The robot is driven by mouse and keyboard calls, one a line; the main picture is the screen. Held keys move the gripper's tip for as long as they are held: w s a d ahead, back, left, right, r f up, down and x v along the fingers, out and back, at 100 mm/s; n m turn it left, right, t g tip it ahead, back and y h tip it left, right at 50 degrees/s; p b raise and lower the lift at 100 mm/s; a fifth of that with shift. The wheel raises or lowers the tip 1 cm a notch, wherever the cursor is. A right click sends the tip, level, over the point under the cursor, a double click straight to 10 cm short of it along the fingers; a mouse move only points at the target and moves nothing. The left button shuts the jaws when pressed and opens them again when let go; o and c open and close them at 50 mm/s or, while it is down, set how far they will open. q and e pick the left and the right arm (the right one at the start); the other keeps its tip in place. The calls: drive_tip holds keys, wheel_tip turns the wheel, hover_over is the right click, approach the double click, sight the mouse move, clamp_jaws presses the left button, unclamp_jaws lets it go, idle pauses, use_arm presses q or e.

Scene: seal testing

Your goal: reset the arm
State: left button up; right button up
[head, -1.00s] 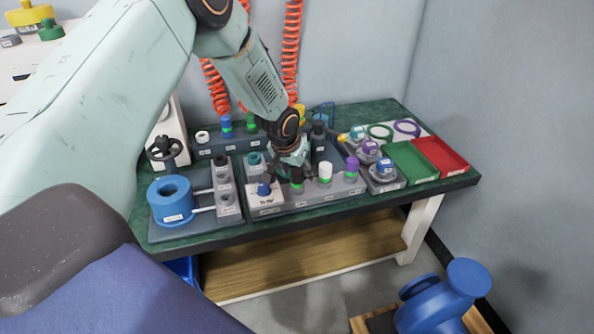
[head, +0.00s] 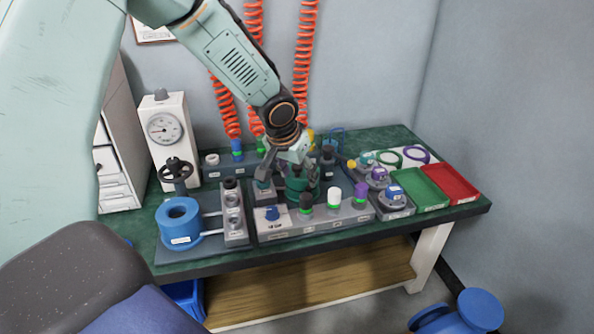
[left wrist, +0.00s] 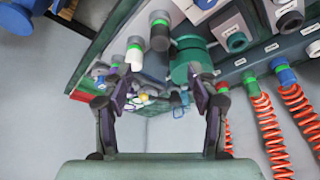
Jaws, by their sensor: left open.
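My left arm, pale green with black joints, reaches in from the left in the head view. Its gripper (head: 281,170) is above the back middle of the workbench, with its fingers spread and nothing between them. In the left wrist view my left gripper (left wrist: 162,100) shows two dark fingers wide apart with an empty gap. A green cylinder (head: 301,186) stands close to the gripper in the head view; it also shows beyond the fingers in the left wrist view (left wrist: 190,60). I cannot tell whether the gripper touches it. My right gripper is not in view.
A grey rack holds capped pieces, including a white one (head: 334,198) and a purple one (head: 360,195). A blue ring-shaped part (head: 178,222) and a gauge (head: 164,128) are left. A green tray (head: 420,188) and red tray (head: 452,184) are right. Orange coiled hoses (head: 304,60) hang behind.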

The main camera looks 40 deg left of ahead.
use_arm(q)
drive_tip(key=shift+s+r, duration=0.15)
drive_tip(key=shift+r, duration=0.15)
idle(0.5)
drive_tip(key=d+m+t+h, duration=0.1)
drive_tip(key=d+t+h, duration=0.1)
drive_tip(key=d, duration=0.5)
drive_tip(key=s+d+f, duration=0.5)
drive_tip(key=s+f, duration=0.2)
drive_tip(key=f, duration=0.2)
drive_tip(key=s+f+g, duration=0.3)
drive_tip(key=s+f, duration=0.3)
drive_tip(key=s, duration=0.8)
drive_tip(key=s+f+g+y, duration=0.1)
drive_tip(key=s+f+g, duration=0.2)
drive_tip(key=s+f, duration=0.4)
drive_tip(key=s+d, duration=0.1)
drive_tip(key=s, duration=0.6)
drive_tip(key=shift+s+f+g+y, duration=0.15)
drive_tip(key=shift+s+g+y, duration=0.15)
drive_tip(key=shift+s, duration=0.05)
drive_tip(key=shift+c, duration=0.5)
